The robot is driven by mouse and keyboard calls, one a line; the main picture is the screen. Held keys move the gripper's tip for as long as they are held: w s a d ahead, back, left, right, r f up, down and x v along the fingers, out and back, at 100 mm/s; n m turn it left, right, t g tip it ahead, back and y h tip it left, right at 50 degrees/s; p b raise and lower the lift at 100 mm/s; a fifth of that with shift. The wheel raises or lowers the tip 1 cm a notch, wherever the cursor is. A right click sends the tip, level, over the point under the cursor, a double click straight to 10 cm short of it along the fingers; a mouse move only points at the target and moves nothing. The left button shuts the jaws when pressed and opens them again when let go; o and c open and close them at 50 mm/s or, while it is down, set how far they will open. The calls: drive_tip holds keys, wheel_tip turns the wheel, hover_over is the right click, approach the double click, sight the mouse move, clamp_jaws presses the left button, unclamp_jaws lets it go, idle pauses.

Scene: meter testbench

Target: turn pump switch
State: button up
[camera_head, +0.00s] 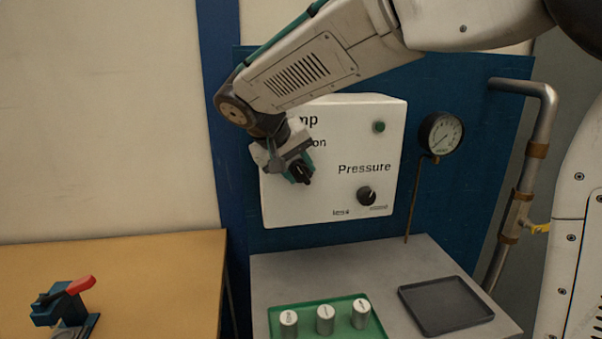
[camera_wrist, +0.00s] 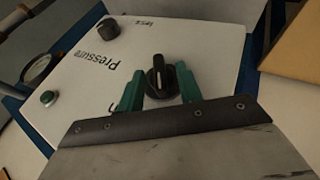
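The pump switch (camera_wrist: 159,80) is a black rotary knob with a pale pointer line on the white control panel (camera_head: 330,215). In the wrist view it sits between the two green fingers of my gripper (camera_wrist: 160,84). The fingers are open, one on each side, with a narrow gap showing to the knob.
The panel also has a black Pressure knob (camera_head: 366,196) and a green button or lamp (camera_head: 379,127). A pressure gauge (camera_head: 440,133) and a pipe (camera_head: 541,120) are to the right. Below are a green tray (camera_head: 350,332) with three white cylinders and an empty dark tray (camera_head: 445,305).

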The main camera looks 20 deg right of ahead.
drive_tip(key=v, duration=0.6)
